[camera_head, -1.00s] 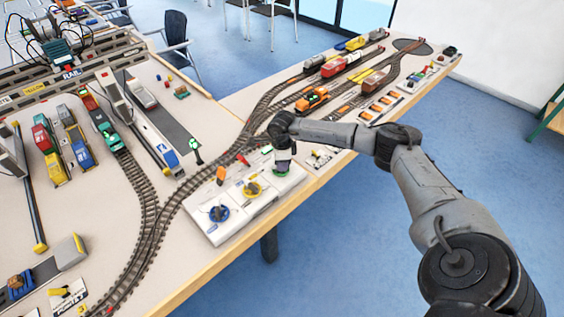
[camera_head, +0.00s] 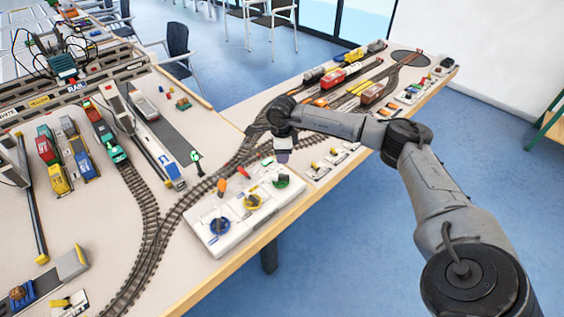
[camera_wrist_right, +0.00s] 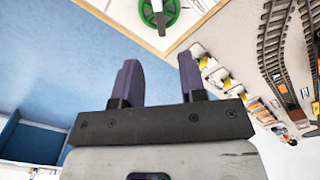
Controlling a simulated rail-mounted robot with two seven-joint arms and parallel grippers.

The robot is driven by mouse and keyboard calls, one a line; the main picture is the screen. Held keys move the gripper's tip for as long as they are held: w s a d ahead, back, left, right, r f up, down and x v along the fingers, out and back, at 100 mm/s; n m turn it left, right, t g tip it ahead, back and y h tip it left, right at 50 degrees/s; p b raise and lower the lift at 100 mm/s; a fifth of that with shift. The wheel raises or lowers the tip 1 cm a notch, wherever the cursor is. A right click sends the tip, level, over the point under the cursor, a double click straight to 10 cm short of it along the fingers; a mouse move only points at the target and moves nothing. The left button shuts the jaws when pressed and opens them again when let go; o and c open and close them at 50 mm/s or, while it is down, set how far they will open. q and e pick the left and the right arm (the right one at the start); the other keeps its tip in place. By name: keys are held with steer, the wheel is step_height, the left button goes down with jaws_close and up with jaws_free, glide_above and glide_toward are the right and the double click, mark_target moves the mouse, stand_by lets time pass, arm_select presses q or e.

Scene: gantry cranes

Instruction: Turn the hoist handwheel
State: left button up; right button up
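A white control panel (camera_head: 236,237) at the table's front edge carries a blue handwheel (camera_head: 219,226), a yellow handwheel (camera_head: 252,202) and a green handwheel (camera_head: 281,181). I cannot read which one is the hoist's. My right gripper (camera_head: 283,157) is just above and behind the green handwheel, apart from it. In the right wrist view the two fingers (camera_wrist_right: 158,62) stand apart with nothing between them. The green handwheel (camera_wrist_right: 170,14) shows beyond them at the top of that view, with a dark knob. My left gripper is not in view.
Curved track (camera_head: 150,235) runs left of the panel. Model trains (camera_head: 105,135) and a crane structure (camera_head: 70,85) stand farther left. The floor is clear in front.

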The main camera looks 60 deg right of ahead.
step_height(320, 180, up, 3)
steer(key=shift+r, duration=0.2)
stand_by(0.4)
stand_by(0.6)
